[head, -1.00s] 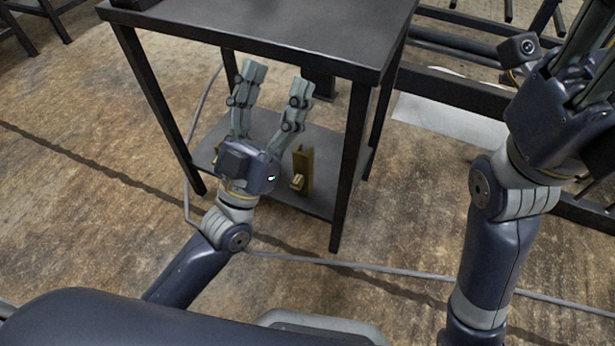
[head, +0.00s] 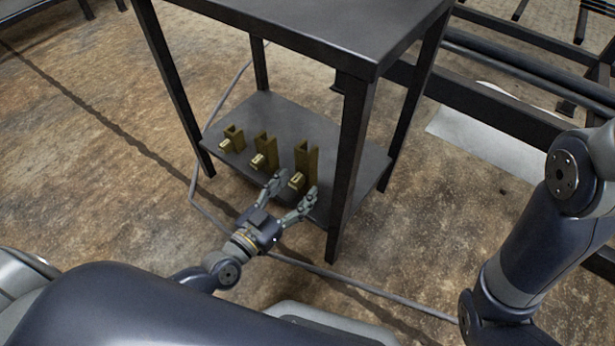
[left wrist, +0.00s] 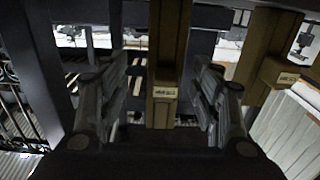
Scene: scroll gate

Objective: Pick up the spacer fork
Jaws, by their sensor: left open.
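Three brass-coloured forked pieces stand in a row on the lower shelf (head: 262,108) of the dark metal table: a short one (head: 234,136), a middle one (head: 265,147) and the tallest (head: 307,163) at the right. Each has a small block with a pale label low on its front. My left gripper (head: 293,188) is open and empty, its fingers in front of the tallest piece. In the left wrist view, one labelled brass piece (left wrist: 164,60) shows between the open fingers (left wrist: 163,90), and another (left wrist: 265,55) stands to the right. My right gripper is out of view.
The table top (head: 300,25) overhangs the shelf. A front leg (head: 350,160) stands close to the right of my left gripper. A grey cable (head: 340,277) runs across the floor. Dark rails (head: 500,100) lie at the back right.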

